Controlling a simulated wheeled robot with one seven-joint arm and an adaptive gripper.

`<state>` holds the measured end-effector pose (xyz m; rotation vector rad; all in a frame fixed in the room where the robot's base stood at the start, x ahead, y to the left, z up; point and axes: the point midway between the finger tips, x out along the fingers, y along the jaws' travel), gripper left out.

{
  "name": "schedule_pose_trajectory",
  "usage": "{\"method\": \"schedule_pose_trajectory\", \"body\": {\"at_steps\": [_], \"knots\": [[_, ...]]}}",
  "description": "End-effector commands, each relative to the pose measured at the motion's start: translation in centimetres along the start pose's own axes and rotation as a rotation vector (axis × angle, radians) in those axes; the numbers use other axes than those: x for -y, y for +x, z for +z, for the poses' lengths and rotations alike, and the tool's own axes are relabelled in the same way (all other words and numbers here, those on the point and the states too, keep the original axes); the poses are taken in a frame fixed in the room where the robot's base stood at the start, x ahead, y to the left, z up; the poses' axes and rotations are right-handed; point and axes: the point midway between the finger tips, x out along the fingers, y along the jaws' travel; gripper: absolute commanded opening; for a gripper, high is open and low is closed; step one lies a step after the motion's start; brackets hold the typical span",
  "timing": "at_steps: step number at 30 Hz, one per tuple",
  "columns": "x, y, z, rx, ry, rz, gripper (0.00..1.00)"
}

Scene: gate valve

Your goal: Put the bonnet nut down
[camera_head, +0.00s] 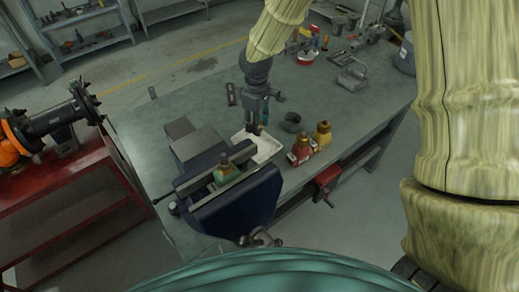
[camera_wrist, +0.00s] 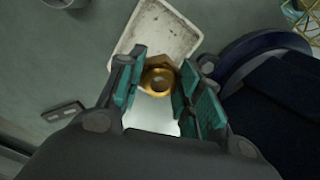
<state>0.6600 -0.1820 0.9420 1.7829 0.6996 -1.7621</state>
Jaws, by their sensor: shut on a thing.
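The brass bonnet nut (camera_wrist: 158,79) is a gold hexagonal ring held between the teal pads of my gripper (camera_wrist: 160,84) in the wrist view. The fingers are shut on it. A shallow white tray (camera_wrist: 166,30) with dark specks lies beyond and below the nut. In the head view my gripper (camera_head: 256,125) points down over the far part of the tray (camera_head: 268,150), beside the vise. The nut is too small or hidden to make out there, and its height above the tray is hard to tell.
A blue vise (camera_head: 235,200) stands left of the tray, with a green valve body (camera_head: 226,173) in its jaws. The workbench (camera_head: 215,105) has bare room behind the vise.

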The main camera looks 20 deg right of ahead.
Motion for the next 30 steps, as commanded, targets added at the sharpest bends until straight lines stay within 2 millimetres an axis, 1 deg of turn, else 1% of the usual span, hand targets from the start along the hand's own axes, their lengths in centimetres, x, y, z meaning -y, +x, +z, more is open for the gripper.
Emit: {"method": "schedule_pose_trajectory", "body": {"at_steps": [1, 3, 9, 21, 25, 30], "knots": [[-0.20, 0.49, -0.08, 0.001, -0.061, -0.002, 0.09], [-0.37, 0.54, -0.08, 0.002, -0.156, -0.003, 0.09], [-0.58, 0.15, 0.29, 0.001, -0.428, -0.001, 0.09], [-1.02, -0.01, 0.30, -0.001, -0.953, -0.007, 0.09], [-1.07, -0.15, 0.35, -0.003, -1.070, -0.008, 0.09], [-1.08, -0.18, 0.39, -0.003, -1.148, -0.009, 0.09]]}}
